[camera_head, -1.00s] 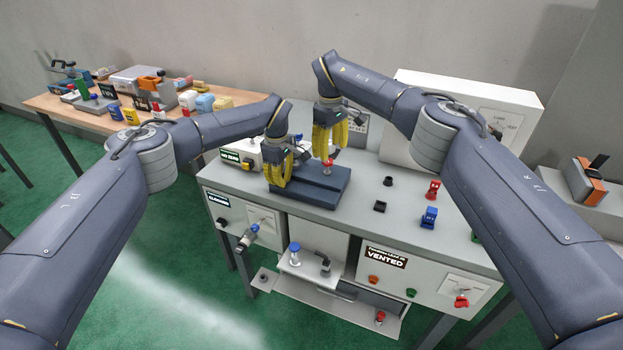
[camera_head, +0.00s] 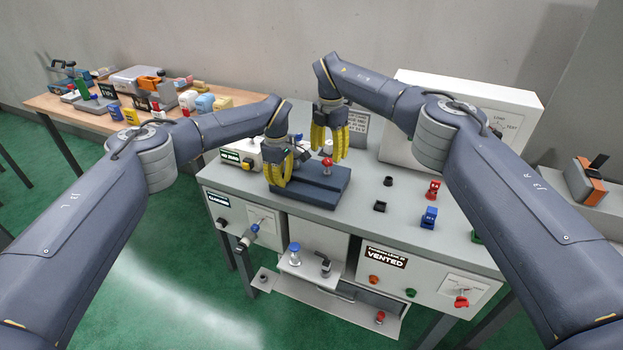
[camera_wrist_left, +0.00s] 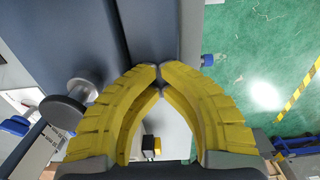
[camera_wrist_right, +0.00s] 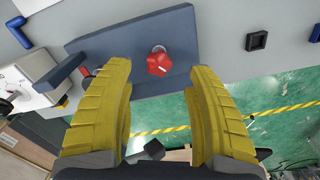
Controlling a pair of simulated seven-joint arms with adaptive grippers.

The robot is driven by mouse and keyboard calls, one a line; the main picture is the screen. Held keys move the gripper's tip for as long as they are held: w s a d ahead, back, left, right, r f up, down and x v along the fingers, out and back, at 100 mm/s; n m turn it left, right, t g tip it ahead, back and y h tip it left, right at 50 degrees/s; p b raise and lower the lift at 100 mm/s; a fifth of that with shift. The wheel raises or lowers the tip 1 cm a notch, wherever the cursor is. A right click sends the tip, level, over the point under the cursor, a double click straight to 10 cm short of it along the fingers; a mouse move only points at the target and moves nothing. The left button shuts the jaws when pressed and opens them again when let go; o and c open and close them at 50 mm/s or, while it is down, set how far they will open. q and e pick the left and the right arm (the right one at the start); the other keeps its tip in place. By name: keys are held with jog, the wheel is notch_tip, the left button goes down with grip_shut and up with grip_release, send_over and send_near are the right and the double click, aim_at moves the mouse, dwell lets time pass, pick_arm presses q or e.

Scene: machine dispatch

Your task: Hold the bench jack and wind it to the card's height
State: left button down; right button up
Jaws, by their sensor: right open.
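The bench jack (camera_head: 332,190) is a dark blue block on the grey bench, with a red knob (camera_head: 327,163) standing on it. The knob also shows in the right wrist view (camera_wrist_right: 158,62), just beyond and between the fingertips. My left gripper (camera_head: 280,184) is at the jack's left end. In the left wrist view its yellow fingertips (camera_wrist_left: 161,72) nearly meet on a dark blue part of the jack. My right gripper (camera_head: 328,157) is open and empty by the knob, not closed on it. A grey printed card (camera_head: 358,122) stands behind, partly hidden by my right arm.
A white box (camera_head: 247,152) stands left of the jack. A black socket (camera_head: 380,207), a blue part (camera_head: 429,217) and a red part (camera_head: 433,190) stand to the right. A large white cabinet (camera_head: 480,95) fills the back right. Open bench lies between the jack and these parts.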

aim_at(328, 160)
jog(key=shift+n, duration=1.4)
jog(key=shift+f, duration=0.15)
jog(key=shift+f, duration=2.35)
grip_shut()
